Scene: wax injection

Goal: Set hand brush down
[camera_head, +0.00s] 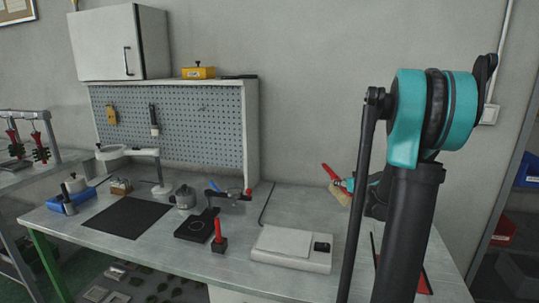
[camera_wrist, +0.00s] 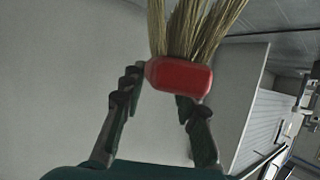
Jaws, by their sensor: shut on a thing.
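The hand brush has a red body (camera_wrist: 179,77) and straw bristles (camera_wrist: 192,28) that point toward the top of the wrist view. In the head view its red handle (camera_head: 331,172) sticks up to the left and its bristles (camera_head: 340,195) hang below. My gripper (camera_wrist: 160,92) is shut on the brush, with one finger on either side of the red part. In the head view my gripper (camera_head: 349,184) holds the brush up above the right part of the workbench (camera_head: 290,207). My arm hides part of the bench there.
A white scale (camera_head: 285,249) stands at the bench front, beside a black stand with a red-handled tool (camera_head: 218,235). A red item (camera_head: 424,284) lies partly hidden behind my arm. The bench behind the scale is mostly clear. A pegboard (camera_head: 180,120) and wall stand behind.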

